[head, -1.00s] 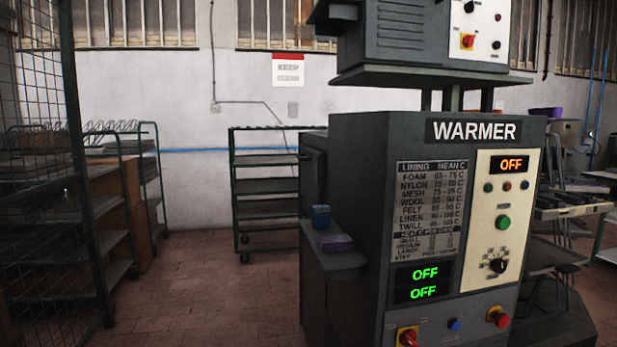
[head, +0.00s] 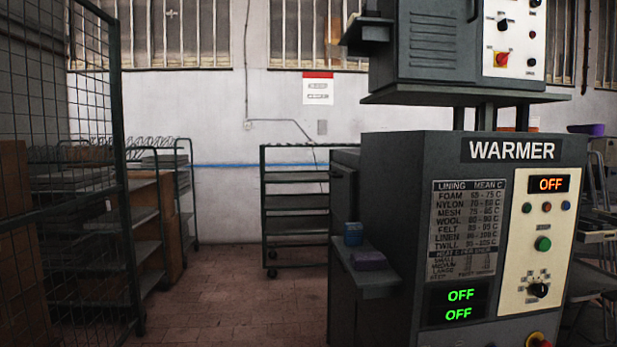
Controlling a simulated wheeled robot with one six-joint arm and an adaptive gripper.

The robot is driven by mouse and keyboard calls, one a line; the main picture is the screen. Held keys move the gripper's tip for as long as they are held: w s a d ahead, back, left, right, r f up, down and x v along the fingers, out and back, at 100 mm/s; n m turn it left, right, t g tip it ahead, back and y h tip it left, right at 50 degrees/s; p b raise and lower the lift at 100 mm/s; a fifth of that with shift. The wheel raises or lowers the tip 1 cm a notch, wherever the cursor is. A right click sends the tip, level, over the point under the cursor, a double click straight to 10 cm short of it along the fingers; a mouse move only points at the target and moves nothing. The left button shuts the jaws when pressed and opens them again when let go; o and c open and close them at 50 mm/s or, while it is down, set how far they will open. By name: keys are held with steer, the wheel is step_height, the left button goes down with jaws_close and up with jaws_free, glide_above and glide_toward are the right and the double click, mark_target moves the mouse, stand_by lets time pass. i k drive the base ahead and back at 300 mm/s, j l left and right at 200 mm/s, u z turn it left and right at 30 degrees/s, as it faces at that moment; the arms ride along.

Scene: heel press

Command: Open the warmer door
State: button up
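The warmer (head: 400,200) is a dark grey cabinet at the right of the head view, with its name sign (head: 511,150) on the front. Its side face turned to the left shows a dark panel (head: 343,195) above a small shelf; this may be the door, and it looks closed. A blue block (head: 353,233) and a purple block (head: 369,260) sit on the shelf (head: 375,280). The displays (head: 460,305) read OFF. My gripper is not in view.
A tall mesh rack (head: 125,150) stands close on the left, with shelving behind it. A wheeled shelf cart (head: 295,205) stands against the back wall. The brick floor (head: 235,310) between the mesh rack and the warmer is clear. A second machine (head: 440,50) sits above the warmer.

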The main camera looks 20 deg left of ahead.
mark_target(342, 184)
steer(key=i+j+u, duration=0.1)
steer(key=i+u, duration=0.15)
steer(key=u, duration=0.25)
steer(key=i+u, duration=0.2)
steer(key=u, duration=0.25)
steer(key=i+l+u, duration=0.1)
steer(key=i+u, duration=0.15)
steer(key=u, duration=0.25)
steer(key=i+j+u, duration=0.15)
steer(key=i+u, duration=0.65)
steer(key=i+z, duration=0.15)
steer(key=i, duration=0.35)
steer(key=i+j+z, duration=0.2)
steer(key=i, duration=0.25)
steer(key=i+z, duration=0.2)
steer(key=z, duration=0.2)
steer(key=i+z, duration=0.25)
steer(key=z, duration=0.15)
steer(key=i+z, duration=0.2)
steer(key=z, duration=0.25)
steer(key=i+z, duration=0.4)
steer(key=z, duration=0.2)
